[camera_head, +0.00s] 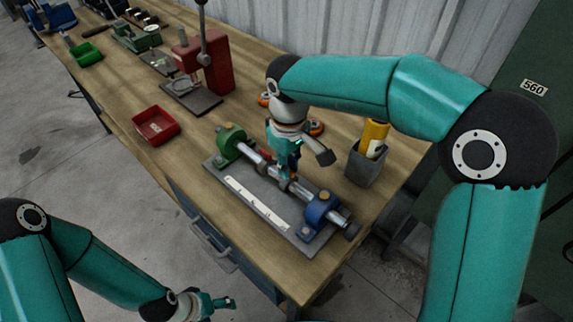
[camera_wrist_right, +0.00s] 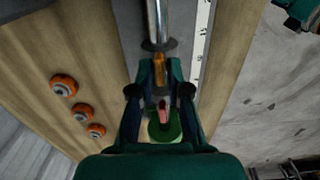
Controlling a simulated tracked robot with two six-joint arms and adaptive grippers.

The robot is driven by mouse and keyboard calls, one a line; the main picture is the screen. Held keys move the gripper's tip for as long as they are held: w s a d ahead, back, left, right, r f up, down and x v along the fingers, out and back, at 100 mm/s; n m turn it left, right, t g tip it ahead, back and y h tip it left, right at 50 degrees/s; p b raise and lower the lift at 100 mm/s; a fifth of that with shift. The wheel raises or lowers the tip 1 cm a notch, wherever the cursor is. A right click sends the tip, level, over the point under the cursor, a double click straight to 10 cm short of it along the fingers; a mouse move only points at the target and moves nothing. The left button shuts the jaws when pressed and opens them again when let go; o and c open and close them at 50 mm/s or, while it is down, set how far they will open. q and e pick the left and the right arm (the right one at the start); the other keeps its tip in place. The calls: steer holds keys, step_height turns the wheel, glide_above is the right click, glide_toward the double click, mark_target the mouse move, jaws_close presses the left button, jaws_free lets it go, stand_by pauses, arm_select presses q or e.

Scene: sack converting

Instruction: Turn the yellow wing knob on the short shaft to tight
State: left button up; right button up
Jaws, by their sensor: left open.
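A shaft fixture on a grey base plate (camera_head: 222,171) lies near the bench's front edge, with a green block (camera_head: 231,142) at its left end and a blue block (camera_head: 322,209) at its right. A steel shaft (camera_head: 250,154) runs between them. My right gripper (camera_head: 288,172) points down onto the middle of the shaft. In the right wrist view a yellow-orange piece, seemingly the wing knob (camera_wrist_right: 160,70), lies between its fingertips; whether they press on it is unclear. In the head view the gripper hides the knob. My left gripper (camera_head: 222,302) is open and empty, low in front of the bench.
A grey cup (camera_head: 365,165) holding a yellow container (camera_head: 374,136) stands right of my right gripper. Orange round parts (camera_head: 316,128) lie behind the fixture. A red tray (camera_head: 156,125) and a red press (camera_head: 205,65) stand to the left.

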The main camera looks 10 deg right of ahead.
steer(key=shift+o, duration=1)
step_height(320, 180, up, 12)
steer(key=shift+s+f, duration=0.1)
